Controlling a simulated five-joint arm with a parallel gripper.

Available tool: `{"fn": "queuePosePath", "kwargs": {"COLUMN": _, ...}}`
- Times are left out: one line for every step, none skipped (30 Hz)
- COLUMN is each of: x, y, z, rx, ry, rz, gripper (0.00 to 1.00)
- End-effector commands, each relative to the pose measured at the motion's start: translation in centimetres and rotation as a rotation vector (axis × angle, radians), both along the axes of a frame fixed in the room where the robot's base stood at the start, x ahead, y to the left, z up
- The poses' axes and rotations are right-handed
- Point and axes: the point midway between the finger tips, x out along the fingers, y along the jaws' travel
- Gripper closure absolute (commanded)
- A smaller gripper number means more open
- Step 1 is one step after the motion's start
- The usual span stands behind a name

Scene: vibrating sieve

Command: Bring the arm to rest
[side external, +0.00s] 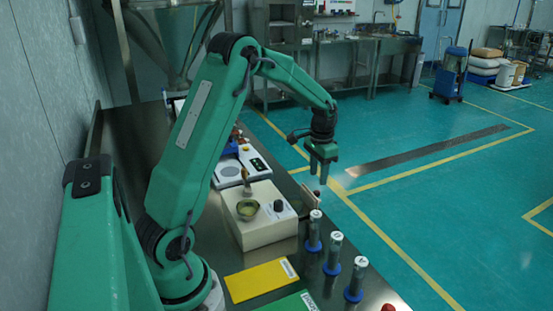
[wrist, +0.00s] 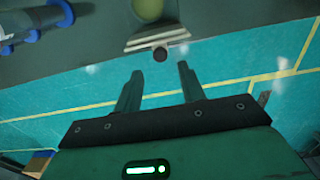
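The cream box (side external: 262,228) has a dark knob and a small greenish bowl (side external: 247,208) on top. A small flat upright piece (side external: 310,197) stands by the bench edge near the box, just below my gripper. The wrist view shows a pale flat piece (wrist: 157,40) with a dark round end beyond the fingertips, apart from them.
Several capped tubes on blue bases (side external: 334,252) stand along the bench edge. A yellow card (side external: 262,280) and a green card (side external: 290,303) lie in front. A white device (side external: 240,165) sits behind the box. The floor to the right (side external: 430,200) is open.

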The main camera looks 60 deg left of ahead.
Motion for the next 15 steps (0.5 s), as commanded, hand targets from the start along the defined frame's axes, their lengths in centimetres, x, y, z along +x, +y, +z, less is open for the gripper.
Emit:
{"fn": "queuePosePath", "kwargs": {"x": 0.0, "y": 0.0, "z": 0.0, "rx": 0.0, "ry": 0.0, "rz": 0.0, "gripper": 0.6}}
{"fn": "queuePosePath", "kwargs": {"x": 0.0, "y": 0.0, "z": 0.0, "rx": 0.0, "ry": -0.001, "rz": 0.0, "gripper": 0.6}}
{"fn": "queuePosePath", "kwargs": {"x": 0.0, "y": -0.1, "z": 0.1, "rx": 0.001, "ry": -0.002, "rz": 0.0, "gripper": 0.6}}
{"fn": "queuePosePath", "kwargs": {"x": 0.0, "y": -0.1, "z": 0.2, "rx": 0.001, "ry": -0.003, "rz": 0.0, "gripper": 0.6}}
{"fn": "queuePosePath", "kwargs": {"x": -0.1, "y": -0.2, "z": 0.3, "rx": 0.002, "ry": -0.005, "rz": 0.0, "gripper": 0.6}}
{"fn": "queuePosePath", "kwargs": {"x": -0.1, "y": -0.4, "z": 0.6, "rx": 0.003, "ry": -0.008, "rz": -0.001, "gripper": 0.6}}
{"fn": "queuePosePath", "kwargs": {"x": -0.2, "y": -0.5, "z": 0.8, "rx": 0.005, "ry": -0.011, "rz": -0.001, "gripper": 0.6}}
{"fn": "queuePosePath", "kwargs": {"x": -0.2, "y": -0.7, "z": 1.1, "rx": 0.006, "ry": -0.015, "rz": -0.001, "gripper": 0.6}}
{"fn": "queuePosePath", "kwargs": {"x": -0.4, "y": -1.0, "z": 1.5, "rx": 0.008, "ry": -0.02, "rz": -0.001, "gripper": 0.6}}
{"fn": "queuePosePath", "kwargs": {"x": -0.5, "y": -1.2, "z": 1.9, "rx": 0.01, "ry": -0.025, "rz": -0.002, "gripper": 0.6}}
{"fn": "queuePosePath", "kwargs": {"x": -0.6, "y": -1.5, "z": 2.3, "rx": 0.012, "ry": -0.03, "rz": -0.002, "gripper": 0.6}}
{"fn": "queuePosePath", "kwargs": {"x": -0.8, "y": -2.0, "z": 2.9, "rx": 0.015, "ry": -0.039, "rz": -0.003, "gripper": 0.6}}
{"fn": "queuePosePath", "kwargs": {"x": -1.0, "y": -2.4, "z": 3.4, "rx": 0.017, "ry": -0.045, "rz": -0.003, "gripper": 0.6}}
{"fn": "queuePosePath", "kwargs": {"x": -1.2, "y": -2.7, "z": 3.9, "rx": 0.02, "ry": -0.053, "rz": -0.002, "gripper": 0.6}}
{"fn": "queuePosePath", "kwargs": {"x": -1.5, "y": -3.2, "z": 4.6, "rx": 0.023, "ry": -0.062, "rz": -0.003, "gripper": 0.6}}
